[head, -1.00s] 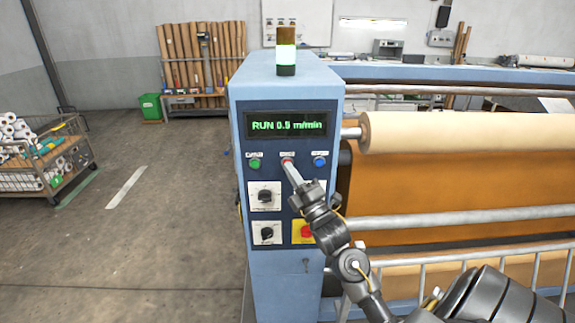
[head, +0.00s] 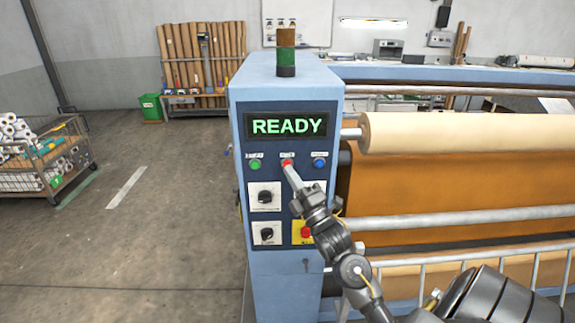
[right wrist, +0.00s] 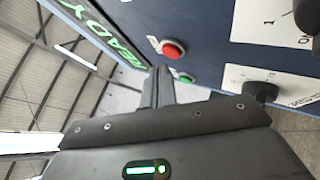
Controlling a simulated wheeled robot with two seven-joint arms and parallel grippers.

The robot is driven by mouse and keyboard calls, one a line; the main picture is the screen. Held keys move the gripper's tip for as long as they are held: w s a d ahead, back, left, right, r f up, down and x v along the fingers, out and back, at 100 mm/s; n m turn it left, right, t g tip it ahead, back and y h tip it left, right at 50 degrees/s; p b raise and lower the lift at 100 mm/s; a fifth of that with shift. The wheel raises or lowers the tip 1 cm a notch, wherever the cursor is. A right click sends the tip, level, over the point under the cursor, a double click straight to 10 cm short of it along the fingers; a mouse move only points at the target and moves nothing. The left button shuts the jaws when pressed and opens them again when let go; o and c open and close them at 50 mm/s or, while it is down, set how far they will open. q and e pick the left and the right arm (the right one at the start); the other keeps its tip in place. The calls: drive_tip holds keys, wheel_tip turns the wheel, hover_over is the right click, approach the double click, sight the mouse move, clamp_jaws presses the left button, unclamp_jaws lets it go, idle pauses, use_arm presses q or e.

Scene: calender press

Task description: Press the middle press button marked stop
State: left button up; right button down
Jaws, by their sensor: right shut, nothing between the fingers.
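The press's control panel stands in the middle of the head view. Its middle button, the red stop button (head: 287,162), sits between a green button (head: 255,164) and a blue button (head: 320,163). The display (head: 289,125) above reads READY. My right gripper (head: 290,172) is shut and empty, its tips just below the red button. In the right wrist view the red button (right wrist: 173,49) shows whole beside the shut fingers (right wrist: 158,78), with a small gap seeming to part them. My left gripper is not in view.
Two dark knobs (head: 265,197) on white plates and a red button on yellow (head: 305,232) lie lower on the panel, the latter partly behind my right arm. Rollers (head: 460,131) and a railing (head: 480,268) are to the right.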

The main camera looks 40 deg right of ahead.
drive_tip(key=shift+s+a+p, duration=0.25)
drive_tip(key=shift+s+a, duration=0.5)
drive_tip(key=shift+s, duration=0.25)
drive_tip(key=shift+s+a+p, duration=0.25)
drive_tip(key=shift+s+a, duration=0.5)
drive_tip(key=shift+s, duration=0.2)
